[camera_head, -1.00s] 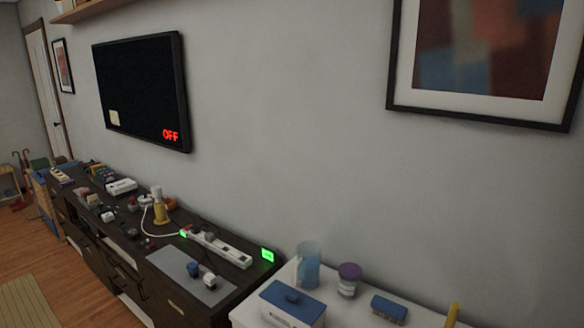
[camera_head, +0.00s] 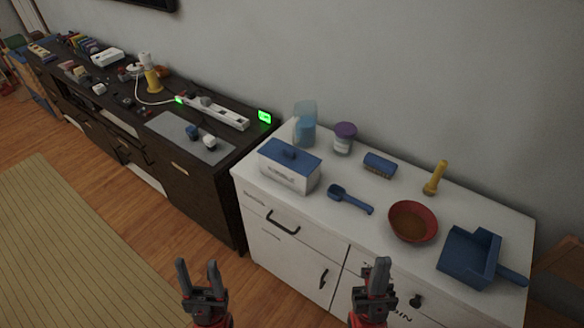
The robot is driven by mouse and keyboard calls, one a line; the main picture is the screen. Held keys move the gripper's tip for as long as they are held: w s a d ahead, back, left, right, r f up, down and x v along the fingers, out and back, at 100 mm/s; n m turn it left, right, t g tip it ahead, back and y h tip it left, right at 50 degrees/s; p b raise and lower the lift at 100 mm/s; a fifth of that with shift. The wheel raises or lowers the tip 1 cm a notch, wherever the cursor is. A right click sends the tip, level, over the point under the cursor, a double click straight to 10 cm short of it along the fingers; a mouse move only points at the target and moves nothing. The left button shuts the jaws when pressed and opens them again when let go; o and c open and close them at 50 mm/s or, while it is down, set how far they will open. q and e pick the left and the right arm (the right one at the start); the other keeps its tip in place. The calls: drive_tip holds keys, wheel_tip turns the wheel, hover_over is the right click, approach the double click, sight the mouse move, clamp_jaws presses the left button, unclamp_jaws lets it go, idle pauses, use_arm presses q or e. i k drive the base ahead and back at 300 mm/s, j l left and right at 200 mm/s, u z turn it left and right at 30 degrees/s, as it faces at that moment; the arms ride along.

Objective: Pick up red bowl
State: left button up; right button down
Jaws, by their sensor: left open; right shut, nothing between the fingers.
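The red bowl (camera_head: 413,238) stands upright on the white cabinet top (camera_head: 330,222), near its front edge and right of the middle. Its inside looks brownish, and I cannot tell if it holds anything. My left gripper (camera_head: 198,270) is open and empty, in front of the cabinet and well left of the bowl. My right gripper (camera_head: 379,270) is shut and empty, below and slightly left of the bowl in the picture, apart from it.
A blue scoop (camera_head: 350,199) lies left of the bowl, a blue dustpan (camera_head: 470,256) right of it. A blue-lidded box (camera_head: 289,170) stands at left. A dark sideboard (camera_head: 200,182) with electrical items adjoins.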

sight(411, 221)
drive_tip(key=z, duration=1)
